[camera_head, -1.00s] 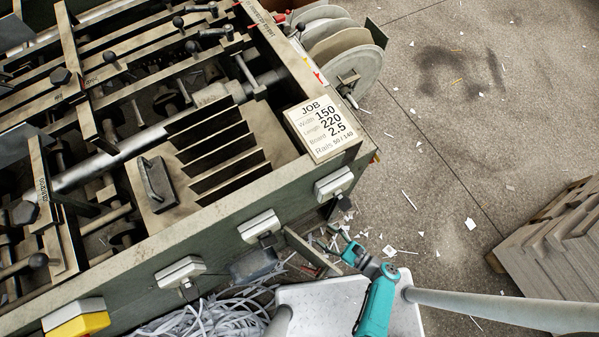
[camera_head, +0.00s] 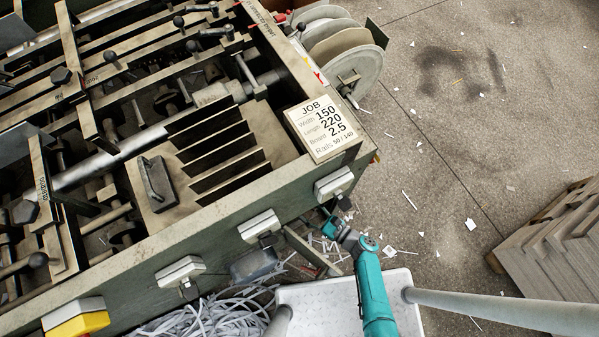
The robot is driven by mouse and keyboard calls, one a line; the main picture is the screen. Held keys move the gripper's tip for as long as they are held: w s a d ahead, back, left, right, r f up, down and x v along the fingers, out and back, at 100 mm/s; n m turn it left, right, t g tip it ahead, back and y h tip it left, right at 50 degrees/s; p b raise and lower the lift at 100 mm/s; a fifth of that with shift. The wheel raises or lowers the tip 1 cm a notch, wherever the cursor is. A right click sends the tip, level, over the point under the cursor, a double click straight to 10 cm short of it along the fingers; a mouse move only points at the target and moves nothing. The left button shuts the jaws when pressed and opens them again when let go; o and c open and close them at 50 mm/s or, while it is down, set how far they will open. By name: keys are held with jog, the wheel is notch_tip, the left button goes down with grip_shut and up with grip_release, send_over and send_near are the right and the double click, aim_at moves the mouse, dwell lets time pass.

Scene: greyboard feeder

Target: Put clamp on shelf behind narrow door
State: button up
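A dark grey block with a small bar handle on top (camera_head: 157,184), which looks like the clamp, lies on the pale bed of the feeder to the left of the slotted plates. A narrow brownish panel (camera_head: 313,249) stands out from the feeder's front side, low down; it may be the narrow door standing open. The shelf behind it is hidden from this view. My teal arm reaches up from the bottom, and its end, my gripper (camera_head: 326,219), is beside the feeder's front side, right of that panel. Its fingers are too small and hidden to tell their state.
The feeder's side wall (camera_head: 225,217) carries several pale latch boxes (camera_head: 260,225) and a yellow-and-white box (camera_head: 76,320). Paper strips (camera_head: 215,312) are heaped below. A board stack (camera_head: 555,255) stands at right. The floor (camera_head: 480,110) between is mostly clear, with scraps.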

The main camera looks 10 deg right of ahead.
jog(key=w+a, duration=0.1)
jog(key=w, duration=0.1)
jog(key=w+a, duration=0.1)
jog(key=w, duration=0.1)
jog(key=shift+w+a, duration=0.2)
jog(key=shift+w+a+f, duration=0.1)
jog(key=shift+w+f, duration=0.05)
jog(key=shift+f, duration=0.45)
jog(key=shift+w+f, duration=0.15)
jog(key=shift+f, duration=2.2)
jog(key=shift+w+a+f, duration=0.1)
jog(key=shift+f, duration=0.45)
jog(key=shift+f, duration=0.1)
jog(key=o, duration=1.5)
jog(key=shift+v, duration=6)
